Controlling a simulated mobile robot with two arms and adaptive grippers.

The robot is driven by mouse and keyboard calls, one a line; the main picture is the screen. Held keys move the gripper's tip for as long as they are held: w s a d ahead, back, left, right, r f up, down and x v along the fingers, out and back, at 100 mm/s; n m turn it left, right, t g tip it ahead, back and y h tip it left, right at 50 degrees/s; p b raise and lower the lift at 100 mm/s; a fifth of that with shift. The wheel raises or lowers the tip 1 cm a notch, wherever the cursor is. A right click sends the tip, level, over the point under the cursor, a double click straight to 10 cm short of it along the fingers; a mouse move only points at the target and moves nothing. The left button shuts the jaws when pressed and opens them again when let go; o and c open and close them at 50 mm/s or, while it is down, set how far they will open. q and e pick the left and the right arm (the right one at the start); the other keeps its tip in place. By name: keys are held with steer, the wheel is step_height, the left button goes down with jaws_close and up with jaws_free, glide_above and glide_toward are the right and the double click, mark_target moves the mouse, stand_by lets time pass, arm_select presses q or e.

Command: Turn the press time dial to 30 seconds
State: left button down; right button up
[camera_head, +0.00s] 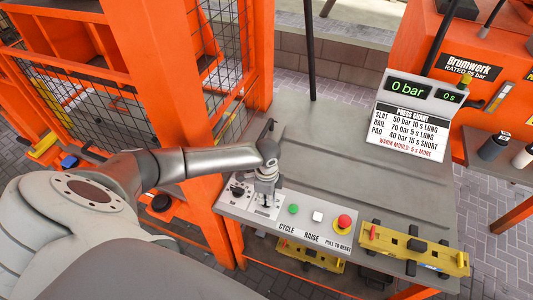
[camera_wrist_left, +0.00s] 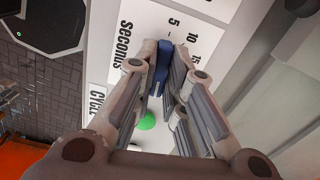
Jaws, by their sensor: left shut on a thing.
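My left gripper (camera_head: 266,192) reaches down onto the left part of the grey control panel (camera_head: 335,233). In the left wrist view its fingers (camera_wrist_left: 160,75) are closed around a blue knob, the press time dial (camera_wrist_left: 159,62). The white scale plate (camera_wrist_left: 190,18) beside the dial reads SECONDS, with 5, 10 and 15 visible. The rest of the scale is hidden by the fingers or out of frame, and I cannot tell the dial's setting. In the head view the gripper largely covers the dial. My right gripper is in neither view.
Another black dial (camera_head: 237,192) sits just left of the gripper. A green button (camera_head: 293,209), a white button (camera_head: 318,216) and a red knob (camera_head: 344,222) lie to the right. The display (camera_head: 424,91) reads 0 bar and 0 s. An orange post (camera_head: 175,90) stands close behind my arm.

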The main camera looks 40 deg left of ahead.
arm_select(q)
steer(key=shift+m, duration=0.7)
steer(key=shift+d, duration=0.1)
steer(key=c, duration=1.5)
jaws_free()
steer(key=shift+r, duration=0.1)
step_height(320, 180, up, 12)
